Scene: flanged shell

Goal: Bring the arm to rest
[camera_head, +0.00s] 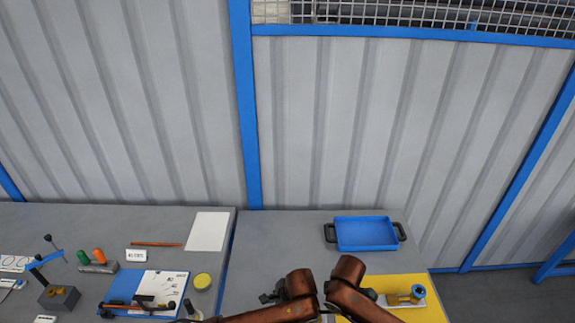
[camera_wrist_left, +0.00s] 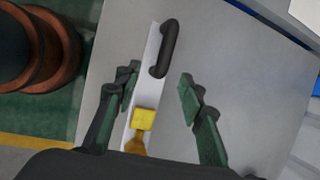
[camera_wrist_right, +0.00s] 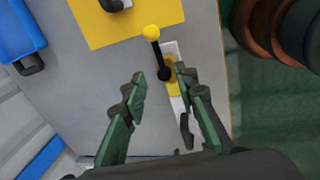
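My right gripper (camera_wrist_right: 160,73) is open. In the head view my brown arm links hide much of the bench front.
A blue tray (camera_head: 366,234) with black handles stands at the back of the right bench, beside the yellow mat (camera_head: 425,311). A corrugated wall stands behind.

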